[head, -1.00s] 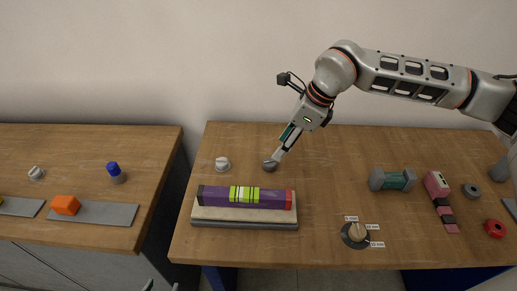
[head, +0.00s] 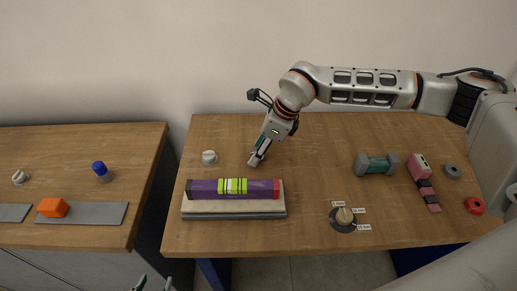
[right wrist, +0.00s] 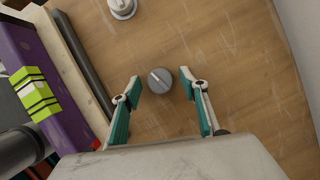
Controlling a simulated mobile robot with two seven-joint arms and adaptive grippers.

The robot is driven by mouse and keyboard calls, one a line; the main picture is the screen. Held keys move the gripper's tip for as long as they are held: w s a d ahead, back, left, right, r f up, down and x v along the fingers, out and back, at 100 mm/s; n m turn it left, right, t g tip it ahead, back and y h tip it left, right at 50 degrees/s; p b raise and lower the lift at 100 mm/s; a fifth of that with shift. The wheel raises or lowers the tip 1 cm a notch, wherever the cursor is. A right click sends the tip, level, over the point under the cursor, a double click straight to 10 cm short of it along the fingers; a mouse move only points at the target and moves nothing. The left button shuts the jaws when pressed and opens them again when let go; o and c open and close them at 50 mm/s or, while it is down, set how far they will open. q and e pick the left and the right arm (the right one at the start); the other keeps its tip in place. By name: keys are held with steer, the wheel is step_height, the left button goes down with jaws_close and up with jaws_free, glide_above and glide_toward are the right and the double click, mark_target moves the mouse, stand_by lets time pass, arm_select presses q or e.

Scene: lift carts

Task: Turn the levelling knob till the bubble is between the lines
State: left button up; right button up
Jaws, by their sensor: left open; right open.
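The purple spirit level (head: 205,188) lies on a pale block on the right-hand table. Its lime vial (head: 232,186) has dark lines; I cannot tell where the bubble is. The vial also shows in the right wrist view (right wrist: 37,95). A grey knob (right wrist: 160,80) with a pale mark sits behind the level. My right gripper (head: 256,158) is over this knob and mostly hides it in the head view. In the right wrist view its open fingers stand either side of the knob, with gaps. My left gripper (head: 154,285) is open and empty at the bottom edge.
A white knob (head: 209,157) stands left of the grey one. A dial with labels (head: 343,219), a green dumbbell-shaped piece (head: 377,164), a pink block (head: 420,167) and a red ring (head: 474,206) are to the right. The left table (head: 75,150) holds an orange block and knobs.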

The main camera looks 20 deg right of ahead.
steer(key=c, duration=1.1)
steer(key=m+t+b, duration=0.1)
steer(key=m+b, duration=0.2)
steer(key=shift+s+f+h, duration=0.1)
steer(key=shift+f+h, duration=0.05)
steer(key=shift+h, duration=0.15)
steer(key=shift+a+m+h+b, duration=0.1)
steer(key=shift+m+h+b, duration=0.5)
steer(key=shift+m, duration=0.7)
steer(key=shift+r, duration=0.2)
steer(key=o, duration=1.1)
